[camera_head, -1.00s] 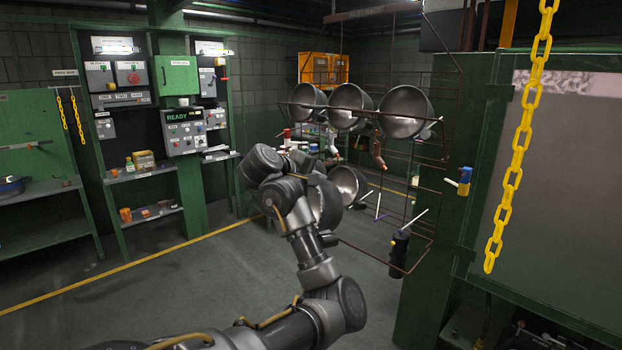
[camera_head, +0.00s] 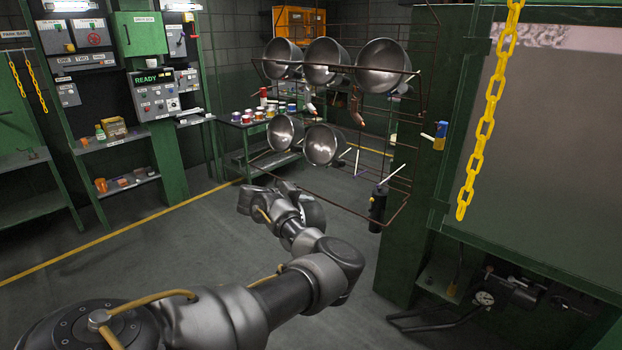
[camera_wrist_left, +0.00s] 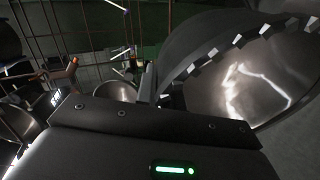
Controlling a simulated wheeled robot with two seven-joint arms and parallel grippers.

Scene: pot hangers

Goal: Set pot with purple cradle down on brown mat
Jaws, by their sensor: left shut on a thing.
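My left gripper (camera_head: 290,192) is low in front of the rack, mostly seen from behind its own wrist. It is shut on a grey metal pot (camera_head: 313,213), which shows only partly past the wrist in the head view. In the left wrist view the pot's shiny bowl (camera_wrist_left: 255,80) fills the upper right, tilted, with a row of pale marks along its dark rim. The left gripper (camera_wrist_left: 150,84) meets it at its near left edge. I cannot make out a purple cradle or a brown mat. My right gripper is not in view.
A wire rack (camera_head: 262,88) holds several pots, three in its upper row and two below. Behind it, a green table (camera_head: 262,124) carries small coloured jars. A green cabinet (camera_head: 415,150) and yellow chain (camera_head: 487,125) stand right. The floor left of my arm is clear.

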